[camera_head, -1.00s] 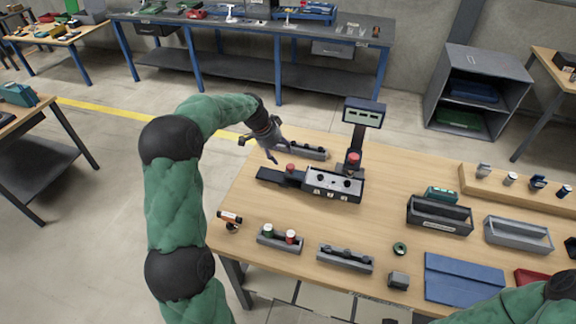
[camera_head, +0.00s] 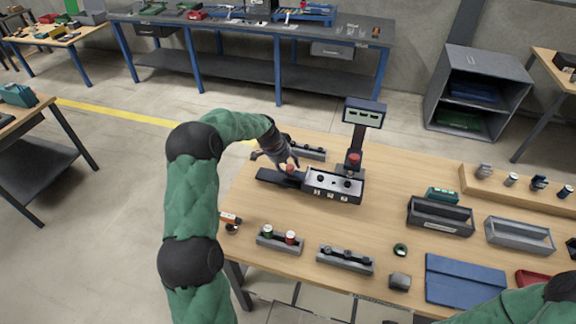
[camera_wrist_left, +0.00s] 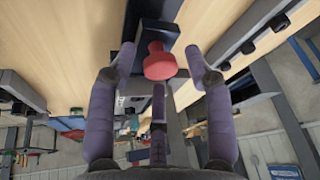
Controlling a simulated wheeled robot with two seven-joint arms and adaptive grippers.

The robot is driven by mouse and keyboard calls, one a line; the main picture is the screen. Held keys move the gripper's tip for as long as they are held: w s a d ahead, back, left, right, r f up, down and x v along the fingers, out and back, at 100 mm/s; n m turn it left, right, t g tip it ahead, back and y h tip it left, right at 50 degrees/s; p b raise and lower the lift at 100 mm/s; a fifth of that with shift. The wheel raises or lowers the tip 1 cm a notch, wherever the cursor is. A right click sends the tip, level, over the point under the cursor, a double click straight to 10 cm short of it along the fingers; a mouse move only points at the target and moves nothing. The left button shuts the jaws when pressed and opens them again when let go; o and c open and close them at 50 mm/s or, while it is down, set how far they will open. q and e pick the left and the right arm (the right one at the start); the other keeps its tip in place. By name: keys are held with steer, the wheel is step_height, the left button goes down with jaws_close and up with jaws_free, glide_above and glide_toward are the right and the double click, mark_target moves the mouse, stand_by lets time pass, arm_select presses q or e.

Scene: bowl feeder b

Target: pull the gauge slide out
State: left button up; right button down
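The gauge (camera_head: 335,186) is a dark block with a light top on the wooden table, with a post and display (camera_head: 364,113) behind it. The dark slide (camera_head: 268,176) sticks out at its left end and carries a red knob (camera_head: 289,170). My left gripper (camera_head: 287,163) is at the knob. In the left wrist view the red knob (camera_wrist_left: 159,62) lies between the spread fingers of my left gripper (camera_wrist_left: 160,55), with small gaps showing on both sides. My right gripper is out of view; only part of its green arm shows at the bottom right.
A grey rack (camera_head: 304,151) lies close behind the gauge. A red button (camera_head: 354,160) sits by the post. In front are two part holders (camera_head: 280,243) (camera_head: 345,259) and an orange tool (camera_head: 231,219). The tabletop left of the slide is clear.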

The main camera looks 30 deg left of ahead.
arm_select(q)
jaws_close()
steer(key=shift+s+a+f, duration=0.1)
steer(key=shift+s+a, duration=0.05)
steer(key=shift+a, duration=0.4)
steer(key=s+a+b, duration=0.2)
steer(key=s+a, duration=0.2)
steer(key=a, duration=1.3)
steer(key=shift+s+a, duration=0.15)
steer(key=shift+a, duration=0.2)
steer(key=shift+o, duration=0.2)
jaws_free()
steer(key=shift+a, duration=0.1)
steer(key=o, duration=0.3)
steer(key=shift+s+a, duration=0.1)
steer(key=shift+a, duration=0.05)
